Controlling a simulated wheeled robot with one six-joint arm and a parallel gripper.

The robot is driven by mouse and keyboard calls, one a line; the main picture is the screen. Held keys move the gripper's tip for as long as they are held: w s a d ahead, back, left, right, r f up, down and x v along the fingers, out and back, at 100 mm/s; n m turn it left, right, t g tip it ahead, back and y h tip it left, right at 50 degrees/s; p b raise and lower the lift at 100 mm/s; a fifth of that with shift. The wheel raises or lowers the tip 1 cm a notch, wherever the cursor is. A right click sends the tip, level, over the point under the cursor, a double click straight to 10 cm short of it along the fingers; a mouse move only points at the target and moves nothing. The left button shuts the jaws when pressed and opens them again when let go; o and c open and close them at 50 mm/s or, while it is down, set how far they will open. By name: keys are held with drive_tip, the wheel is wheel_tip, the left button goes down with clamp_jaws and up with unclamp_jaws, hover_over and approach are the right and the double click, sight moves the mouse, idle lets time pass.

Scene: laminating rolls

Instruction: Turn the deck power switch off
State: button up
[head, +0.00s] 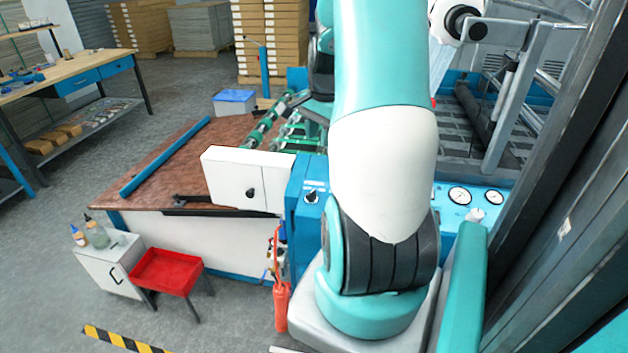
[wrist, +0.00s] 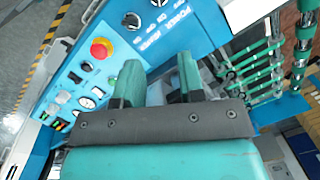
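I cannot tell for certain which is the deck power switch or how each is set. My gripper (wrist: 160,72) is open and empty, its teal fingers apart, below these knobs in the picture and touching neither visibly. In the head view my arm hides the gripper; a black rotary knob (head: 311,197) shows on a blue box left of the arm.
In the head view a white cabinet (head: 230,180), red extinguisher (head: 281,306) and red tray (head: 165,270) stand left of my arm. Dark posts rise at right.

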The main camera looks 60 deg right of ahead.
sight(314, 189)
drive_tip(key=f+p, duration=0.1)
drive_tip(key=f, duration=0.4)
drive_tip(key=w+f, duration=0.1)
drive_tip(key=f, duration=0.5)
drive_tip(key=f+p, duration=0.1)
drive_tip(key=f, duration=0.5)
drive_tip(key=shift+w+d+p, duration=0.2)
drive_tip(key=shift+w+p, duration=0.15)
drive_tip(key=shift+w, duration=0.05)
drive_tip(key=c, duration=0.6)
